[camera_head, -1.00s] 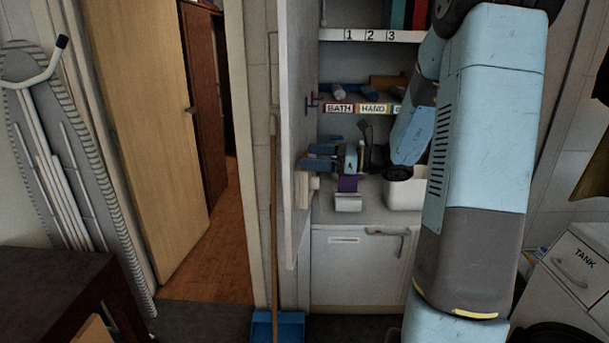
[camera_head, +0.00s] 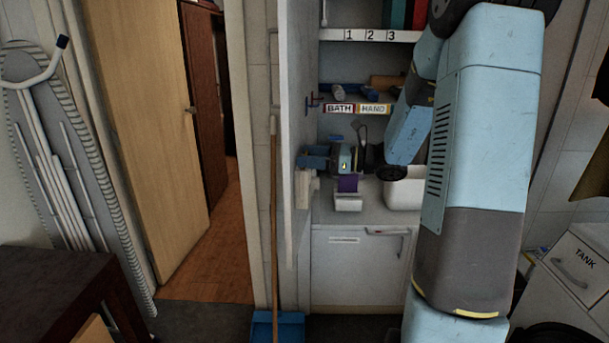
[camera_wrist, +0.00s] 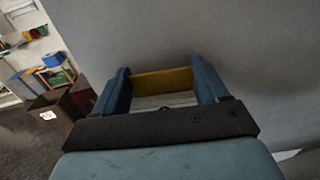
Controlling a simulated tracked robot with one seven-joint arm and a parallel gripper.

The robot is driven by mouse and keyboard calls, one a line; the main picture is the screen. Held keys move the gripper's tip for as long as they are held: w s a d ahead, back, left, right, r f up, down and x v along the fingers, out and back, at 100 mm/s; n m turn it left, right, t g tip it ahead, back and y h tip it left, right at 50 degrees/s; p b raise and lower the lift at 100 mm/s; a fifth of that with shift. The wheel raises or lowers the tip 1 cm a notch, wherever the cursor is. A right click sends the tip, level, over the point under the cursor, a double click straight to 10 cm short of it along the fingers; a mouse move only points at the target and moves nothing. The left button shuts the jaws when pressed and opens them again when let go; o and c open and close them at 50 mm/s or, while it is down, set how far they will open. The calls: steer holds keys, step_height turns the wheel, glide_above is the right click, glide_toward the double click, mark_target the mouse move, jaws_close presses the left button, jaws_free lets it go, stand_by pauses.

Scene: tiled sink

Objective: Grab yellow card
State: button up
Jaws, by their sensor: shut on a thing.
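In the wrist view, the yellow card (camera_wrist: 162,82) shows as a flat dull-yellow strip spanning the gap between the two blue fingers of my gripper (camera_wrist: 163,84). The fingers are shut on its two ends. A pale strip shows just below the card, between the fingers. In the head view, my gripper (camera_head: 308,156) points left toward the inner face of the open cabinet door, just above a cream holder (camera_head: 305,188) on that door. I cannot make out the card in the head view.
The cabinet door (camera_head: 290,120) stands close to my fingertips. A shelf labelled BATH and HAND (camera_head: 358,108) is above my gripper. A purple item on a white box (camera_head: 347,201) and a white bin (camera_head: 403,194) stand on the counter below.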

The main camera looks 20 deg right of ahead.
steer(key=shift+c, duration=0.8)
